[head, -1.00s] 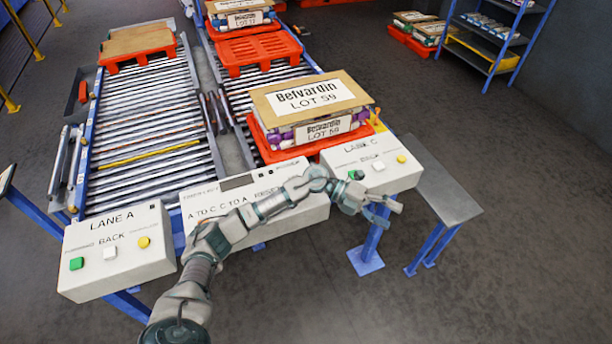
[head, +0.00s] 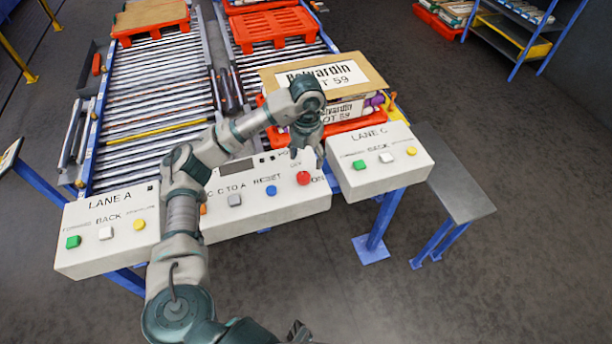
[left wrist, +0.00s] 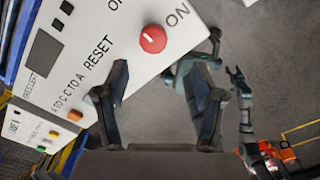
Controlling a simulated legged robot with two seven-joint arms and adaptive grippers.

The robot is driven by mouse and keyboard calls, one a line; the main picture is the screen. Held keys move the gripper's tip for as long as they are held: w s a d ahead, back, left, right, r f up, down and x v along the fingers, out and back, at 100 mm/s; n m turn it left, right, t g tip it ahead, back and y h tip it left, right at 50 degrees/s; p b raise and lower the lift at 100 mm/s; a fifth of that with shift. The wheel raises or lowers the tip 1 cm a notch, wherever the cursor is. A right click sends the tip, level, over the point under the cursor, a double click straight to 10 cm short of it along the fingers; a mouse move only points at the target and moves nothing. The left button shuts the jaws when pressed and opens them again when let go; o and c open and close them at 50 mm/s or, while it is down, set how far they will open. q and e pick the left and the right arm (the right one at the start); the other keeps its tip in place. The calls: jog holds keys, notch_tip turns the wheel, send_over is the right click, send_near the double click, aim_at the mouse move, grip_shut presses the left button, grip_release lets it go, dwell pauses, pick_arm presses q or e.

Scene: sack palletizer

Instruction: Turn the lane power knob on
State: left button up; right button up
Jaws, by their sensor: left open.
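The red lane power knob (head: 303,178) is on the sloping front of the white middle console (head: 225,222), near its right end. Its ON label is to its right, and an OFF label is partly visible above it. The knob also shows in the left wrist view (left wrist: 153,38), with a faint pale mark; I cannot tell its setting. My left gripper (head: 311,158) is just above the knob in the head view, pointing down. In the left wrist view its fingers (left wrist: 157,80) are apart and empty, with the knob beyond their tips. My right gripper (left wrist: 236,74) shows small at the right there.
The Lane A panel (head: 107,232) is at the left and the Lane C panel (head: 380,160) is close right of the knob. Other buttons, including a blue one (head: 271,190), are beside the knob. A loaded red pallet (head: 345,128) stands behind. The floor in front is clear.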

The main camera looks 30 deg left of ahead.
aim_at(304, 176)
pick_arm(q)
jog(key=f, duration=0.3)
jog(key=a+f, duration=0.1)
jog(key=f, duration=0.2)
jog(key=a+f, duration=0.1)
jog(key=f, duration=0.2)
jog(key=shift+d+r, duration=0.2)
jog(key=shift+d, duration=0.55)
jog(key=shift+c, duration=0.6)
jog(key=shift+s+d+r, duration=0.1)
jog(key=c, duration=0.8)
jog(key=shift+c, duration=1.1)
jog(key=shift+a+f, duration=0.2)
jog(key=shift+a, duration=0.35)
jog(key=shift+d, duration=0.3)
